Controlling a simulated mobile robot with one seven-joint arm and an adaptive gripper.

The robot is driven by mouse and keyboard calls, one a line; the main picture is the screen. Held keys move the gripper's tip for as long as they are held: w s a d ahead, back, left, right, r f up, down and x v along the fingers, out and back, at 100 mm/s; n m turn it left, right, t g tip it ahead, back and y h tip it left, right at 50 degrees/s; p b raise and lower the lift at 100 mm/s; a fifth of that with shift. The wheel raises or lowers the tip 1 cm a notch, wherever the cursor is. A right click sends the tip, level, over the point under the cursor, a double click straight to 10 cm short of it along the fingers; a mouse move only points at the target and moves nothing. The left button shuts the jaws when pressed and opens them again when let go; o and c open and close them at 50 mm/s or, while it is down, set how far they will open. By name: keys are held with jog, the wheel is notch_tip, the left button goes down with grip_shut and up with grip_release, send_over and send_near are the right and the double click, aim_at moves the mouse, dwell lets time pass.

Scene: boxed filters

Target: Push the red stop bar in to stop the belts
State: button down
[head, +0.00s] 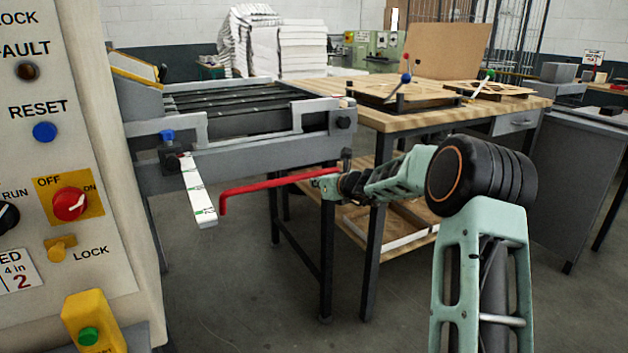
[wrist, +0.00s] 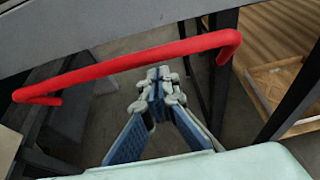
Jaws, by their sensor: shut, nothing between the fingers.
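The red stop bar (head: 275,183) runs along the front of the belt machine in the head view, with a bent end at its left. It crosses the wrist view (wrist: 130,65) from left to upper right, with both ends bent. My gripper (head: 326,186) is near the bar's right part in the head view. In the wrist view my gripper (wrist: 158,74) has its blue-padded fingers together at the tips, empty, just below the bar's middle in the picture. I cannot tell whether the tips touch the bar.
The belt machine (head: 250,152) stands behind the bar. A white strip (head: 197,190) juts from its left corner. A wooden workbench (head: 440,114) is to the right, its dark legs near my gripper. A control panel (head: 75,130) fills the left side. The floor in front is clear.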

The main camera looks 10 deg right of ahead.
aim_at(308, 174)
jog(key=shift+w+a+r, duration=0.15)
jog(key=shift+w+a, duration=0.1)
jog(key=shift+w, duration=0.6)
jog(key=shift+p, duration=0.3)
jog(key=r+p, duration=0.1)
jog(key=p, duration=0.2)
jog(key=shift+w, duration=0.15)
jog(key=shift+w+a+r+g+p, duration=0.15)
jog(key=shift+g+p, duration=0.25)
jog(key=shift+p, duration=0.75)
jog(key=p, duration=0.3)
jog(key=shift+w+r, duration=0.2)
